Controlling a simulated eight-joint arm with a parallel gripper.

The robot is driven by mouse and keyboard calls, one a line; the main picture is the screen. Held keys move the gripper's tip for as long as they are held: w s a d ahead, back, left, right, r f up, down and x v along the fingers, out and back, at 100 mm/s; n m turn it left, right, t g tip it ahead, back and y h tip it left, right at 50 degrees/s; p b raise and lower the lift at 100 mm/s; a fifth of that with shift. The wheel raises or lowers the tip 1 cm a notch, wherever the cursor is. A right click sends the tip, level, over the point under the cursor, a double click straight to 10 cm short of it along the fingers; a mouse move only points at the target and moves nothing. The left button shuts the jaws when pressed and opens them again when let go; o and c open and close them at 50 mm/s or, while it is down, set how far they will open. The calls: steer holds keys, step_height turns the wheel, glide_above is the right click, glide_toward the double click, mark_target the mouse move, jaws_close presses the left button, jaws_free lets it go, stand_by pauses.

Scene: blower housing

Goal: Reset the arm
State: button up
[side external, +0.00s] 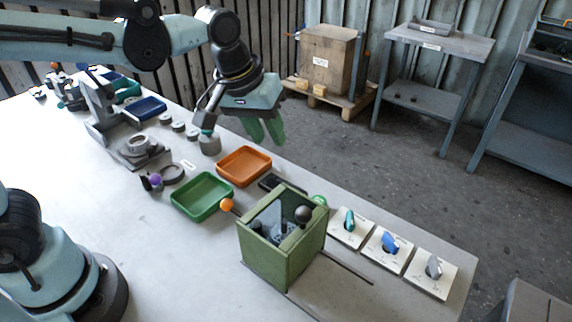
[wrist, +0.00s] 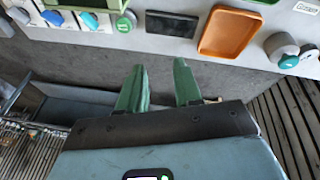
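My gripper (side external: 264,130) hangs past the far long edge of the white table (side external: 140,240), near the orange tray, in the side external view. Its two green fingers point down. In the wrist view my gripper (wrist: 160,76) shows both fingers apart with nothing between them, so it is open and empty. The grey floor lies behind the fingers there, and the table edge runs along the top. The green blower housing (side external: 262,262) stands at the near right of the table, apart from my gripper.
An orange tray (side external: 244,180) and green tray (side external: 186,207) sit mid-table. A grey cylinder (side external: 210,147) stands close to my gripper. Three plates with coloured knobs (side external: 389,250) lie at the right. A black flat device (wrist: 171,22) lies near the table edge. A crate (side external: 327,62) stands behind.

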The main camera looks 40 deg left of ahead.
steer(key=s+a+f+m+t+y, duration=0.1)
steer(key=s+a+f+m+t, duration=0.1)
steer(key=s+a, duration=0.6)
steer(key=shift+s+a+f+m+t, duration=0.2)
steer(key=shift+s+a+m+t, duration=0.1)
steer(key=shift+a+m+t, duration=0.4)
steer(key=shift+a, duration=0.1)
